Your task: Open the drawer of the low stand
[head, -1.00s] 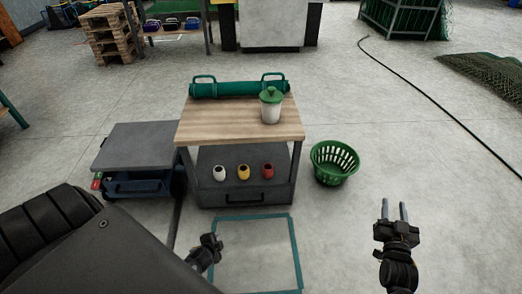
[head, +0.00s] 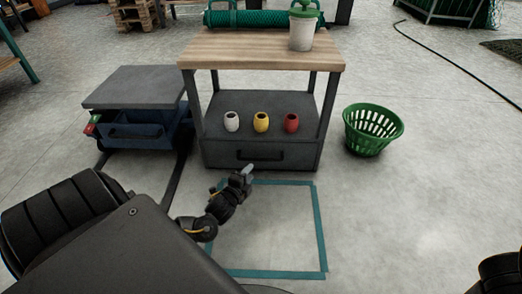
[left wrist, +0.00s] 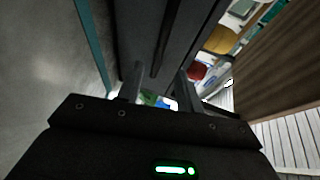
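A low dark grey stand (head: 215,150) sits under the wooden top, with a drawer front and a dark bar handle (head: 260,155). The drawer looks shut. My left gripper (head: 248,170) is just in front of and below this handle in the head view. In the left wrist view its two fingers (left wrist: 158,85) are apart with nothing held between them. The dark handle (left wrist: 165,40) shows ahead of them, against the grey drawer front (left wrist: 135,30). I cannot tell whether they touch it. My right gripper is out of view; only a piece of that arm shows at the lower right.
White (head: 232,121), yellow (head: 261,122) and red (head: 291,122) cups stand on the stand. A grey-topped blue cart (head: 135,90) with its own handle is left. A green basket (head: 373,130) is right. Teal tape (head: 320,230) marks clear floor in front.

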